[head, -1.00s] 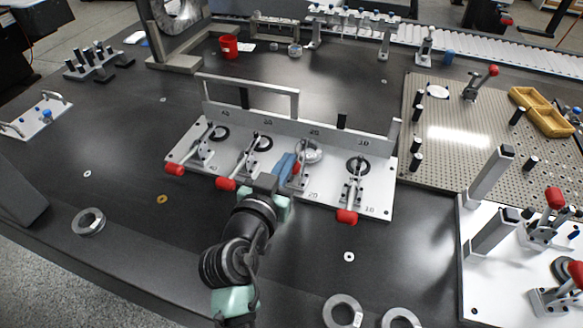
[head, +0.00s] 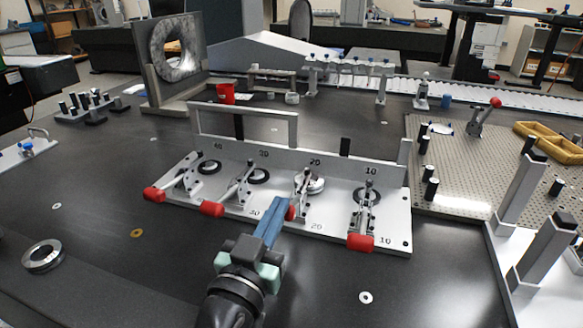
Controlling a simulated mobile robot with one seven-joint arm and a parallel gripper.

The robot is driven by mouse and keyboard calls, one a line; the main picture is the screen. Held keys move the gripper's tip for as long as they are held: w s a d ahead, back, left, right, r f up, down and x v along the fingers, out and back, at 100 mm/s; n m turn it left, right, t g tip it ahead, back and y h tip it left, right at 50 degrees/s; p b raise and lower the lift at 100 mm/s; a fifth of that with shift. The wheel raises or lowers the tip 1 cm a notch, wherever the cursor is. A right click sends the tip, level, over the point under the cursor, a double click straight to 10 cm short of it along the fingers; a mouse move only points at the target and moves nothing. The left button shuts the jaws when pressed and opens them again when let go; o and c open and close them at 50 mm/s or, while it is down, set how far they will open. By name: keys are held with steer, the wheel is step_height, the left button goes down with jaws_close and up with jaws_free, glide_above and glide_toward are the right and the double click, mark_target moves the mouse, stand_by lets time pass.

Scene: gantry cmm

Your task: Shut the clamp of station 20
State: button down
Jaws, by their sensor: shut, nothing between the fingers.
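The light fixture plate (head: 330,228) carries several numbered stations in a row, 40 to 10 from left to right. My gripper (head: 279,206) has blue fingers. They are shut with nothing between them, and lie just left of that red grip. I cannot tell whether they touch it, or whether the clamp is fully shut.
Red-handled clamps of station 30 (head: 212,208) and station 10 (head: 360,242) flank this one, with station 40's (head: 155,194) further left. A raised frame (head: 245,108) stands along the plate's back. A perforated board (head: 460,190) lies right.

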steer(key=shift+s+f, duration=0.15)
steer(key=shift+f, duration=0.3)
stand_by(0.3)
